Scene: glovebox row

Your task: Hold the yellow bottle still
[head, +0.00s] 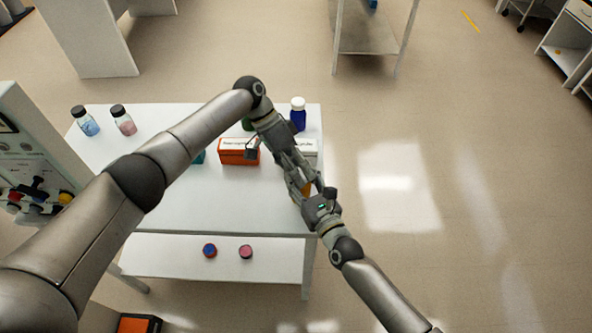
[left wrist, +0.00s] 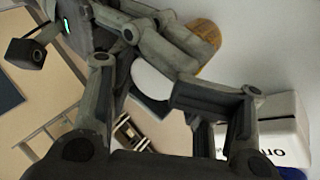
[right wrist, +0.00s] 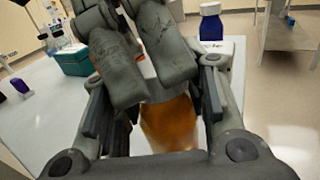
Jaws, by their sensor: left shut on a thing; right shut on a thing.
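The yellow bottle (head: 306,188) is near the right front edge of the white table, mostly hidden by both grippers. Its amber body (right wrist: 168,124) shows between the fingers of my right gripper (head: 316,193) in the right wrist view, and that gripper is shut on it. My left gripper (head: 300,178) reaches in from above and is shut at the top of the bottle. In the left wrist view, a round white cap (left wrist: 152,79) shows between its fingers, with the amber body (left wrist: 207,42) beyond. Whether the bottle touches the table is hidden.
An orange-and-white box (head: 238,152), a white box (head: 306,146) and a blue bottle (head: 298,117) stand behind the grippers. Two jars (head: 85,122) (head: 124,121) stand back left. Two small capped items (head: 209,250) (head: 245,252) sit on the lower shelf. The front table top is clear.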

